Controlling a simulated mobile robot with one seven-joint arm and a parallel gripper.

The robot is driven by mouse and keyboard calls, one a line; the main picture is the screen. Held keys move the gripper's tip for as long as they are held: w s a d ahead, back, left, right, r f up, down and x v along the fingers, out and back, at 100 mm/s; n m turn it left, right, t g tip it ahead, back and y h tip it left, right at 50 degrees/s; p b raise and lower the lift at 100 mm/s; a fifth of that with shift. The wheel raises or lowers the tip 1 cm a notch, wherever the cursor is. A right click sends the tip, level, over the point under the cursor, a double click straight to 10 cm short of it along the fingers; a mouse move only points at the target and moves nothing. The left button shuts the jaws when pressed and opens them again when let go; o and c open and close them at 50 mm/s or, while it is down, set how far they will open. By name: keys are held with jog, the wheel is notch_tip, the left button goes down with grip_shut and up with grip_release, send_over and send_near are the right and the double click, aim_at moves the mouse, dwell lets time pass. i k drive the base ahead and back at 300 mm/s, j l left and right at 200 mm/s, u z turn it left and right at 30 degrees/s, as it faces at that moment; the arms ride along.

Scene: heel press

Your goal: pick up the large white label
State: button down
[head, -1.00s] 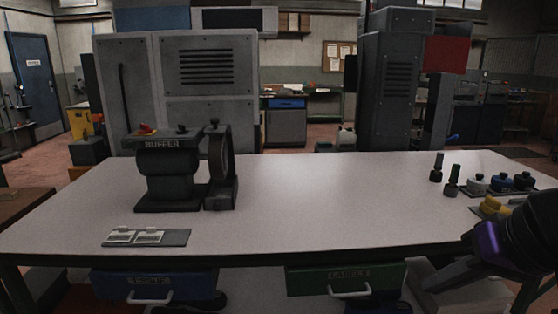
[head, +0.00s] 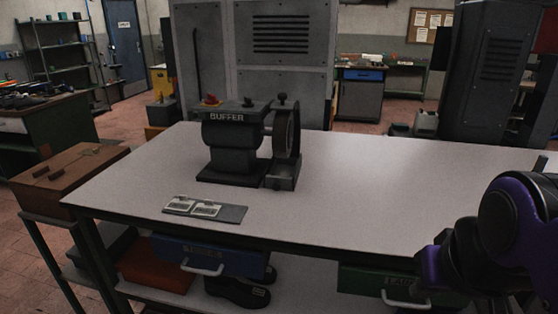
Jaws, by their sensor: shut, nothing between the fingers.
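Two small pale labels lie side by side on the left part of a flat dark grey tray (head: 233,214), near the table's front edge at left. The right label (head: 206,209) looks slightly larger than the left label (head: 180,205), but both are too small to tell for sure. Part of my black and purple arm shows at the right edge, over the front right of the table and far from the tray. My gripper's fingers do not show in this view.
A dark buffer machine (head: 235,140) with a wheel stands on the white table (head: 370,190) behind the tray. The table between tray and my arm is clear. A blue drawer (head: 210,256) and a green drawer (head: 385,285) hang below. A brown box (head: 70,172) stands left.

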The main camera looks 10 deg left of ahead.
aim_at(183, 204)
jog(key=u, duration=1.4)
jog(key=i+j+z, duration=0.1)
jog(key=z, duration=0.25)
jog(key=i+j+z, duration=0.1)
jog(key=z, duration=0.25)
jog(key=i+j+z, duration=0.1)
jog(key=z, duration=0.25)
jog(key=i+j+z, duration=0.15)
jog(key=j, duration=0.25)
jog(key=j+z, duration=0.2)
jog(key=j, duration=0.25)
jog(key=i, duration=0.05)
